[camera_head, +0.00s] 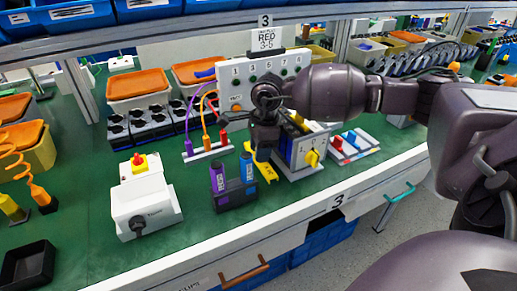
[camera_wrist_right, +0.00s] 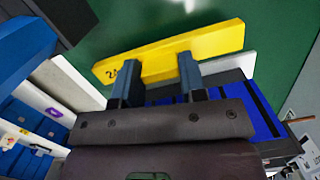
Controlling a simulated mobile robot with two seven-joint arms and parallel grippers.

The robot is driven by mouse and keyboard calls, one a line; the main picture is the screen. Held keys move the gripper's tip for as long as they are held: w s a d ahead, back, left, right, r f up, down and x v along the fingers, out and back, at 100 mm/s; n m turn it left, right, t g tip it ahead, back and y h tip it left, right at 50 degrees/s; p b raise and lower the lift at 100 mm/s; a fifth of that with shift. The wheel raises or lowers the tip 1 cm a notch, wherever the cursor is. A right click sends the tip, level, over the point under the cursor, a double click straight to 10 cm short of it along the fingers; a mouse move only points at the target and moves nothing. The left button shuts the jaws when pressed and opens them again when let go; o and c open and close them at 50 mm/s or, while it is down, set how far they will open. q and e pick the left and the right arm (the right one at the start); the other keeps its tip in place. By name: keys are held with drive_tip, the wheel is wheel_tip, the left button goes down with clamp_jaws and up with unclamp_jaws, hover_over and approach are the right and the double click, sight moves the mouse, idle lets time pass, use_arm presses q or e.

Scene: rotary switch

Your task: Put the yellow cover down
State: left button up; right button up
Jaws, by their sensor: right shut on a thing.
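The yellow cover (camera_head: 266,172) hangs tilted below my right gripper (camera_head: 261,150), above the green bench beside the grey box. In the right wrist view the cover (camera_wrist_right: 205,45) is a flat yellow bar with dark marks at one end. It lies across the tips of my right gripper (camera_wrist_right: 158,80), which is shut on it. Green bench surface shows beyond it. Whether the cover touches anything below is hard to tell. My left gripper is not in view.
A dark holder with purple and blue pieces (camera_head: 235,192) stands to the left. A white switch box (camera_head: 145,204) is farther left. Green bench (camera_head: 90,250) is free at the front left.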

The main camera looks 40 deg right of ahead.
drive_tip(key=shift+r, duration=0.15)
drive_tip(key=shift+f, duration=0.4)
drive_tip(key=shift+f, duration=0.25)
drive_tip(key=o, duration=0.9)
drive_tip(key=shift+r, duration=0.1)
wheel_tip(320, 180, up, 13)
drive_tip(key=d+p, duration=0.1)
drive_tip(key=p, duration=0.1)
drive_tip(key=shift+s+d, duration=0.2)
drive_tip(key=shift+s, duration=0.1)
